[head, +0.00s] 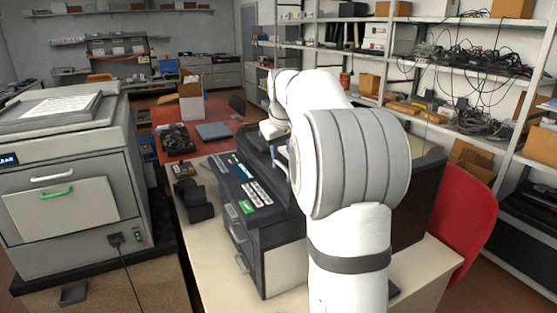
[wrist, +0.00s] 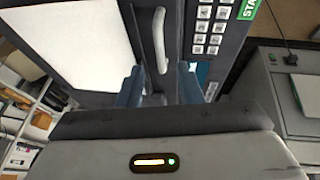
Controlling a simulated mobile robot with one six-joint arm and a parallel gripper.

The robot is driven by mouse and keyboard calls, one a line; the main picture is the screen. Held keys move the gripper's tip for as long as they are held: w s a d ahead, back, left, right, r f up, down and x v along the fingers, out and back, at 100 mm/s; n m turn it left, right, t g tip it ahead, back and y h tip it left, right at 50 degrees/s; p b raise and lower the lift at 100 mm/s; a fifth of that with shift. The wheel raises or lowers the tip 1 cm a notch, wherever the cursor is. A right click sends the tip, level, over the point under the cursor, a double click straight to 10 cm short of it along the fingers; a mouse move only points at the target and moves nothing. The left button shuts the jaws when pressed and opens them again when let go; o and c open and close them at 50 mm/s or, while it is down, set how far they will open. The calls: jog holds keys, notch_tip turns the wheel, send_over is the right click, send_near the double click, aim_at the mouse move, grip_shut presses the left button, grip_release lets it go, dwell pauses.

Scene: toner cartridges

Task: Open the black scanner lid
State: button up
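The black scanner (head: 262,225) stands on a pale desk, with a keypad and green label on its top. My arm hides much of its lid in the head view. In the wrist view, the dark lid (wrist: 107,62) carries a white panel, and a pale grey bar handle (wrist: 160,38) runs along its edge beside the keypad. My gripper (wrist: 159,84) has its two blue fingers apart, with the handle's near end between them. I see gaps to the handle on both sides. In the head view, a blue finger (head: 281,155) shows above the scanner.
A large grey machine (head: 75,190) stands at the left. A black device (head: 193,198) lies on the desk left of the scanner. A dark upright panel (head: 418,205) and red chair (head: 470,220) are at the right. Shelves line the right wall.

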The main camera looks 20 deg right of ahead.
aim_at(281, 164)
jog(key=shift+x, duration=2.35)
grip_shut()
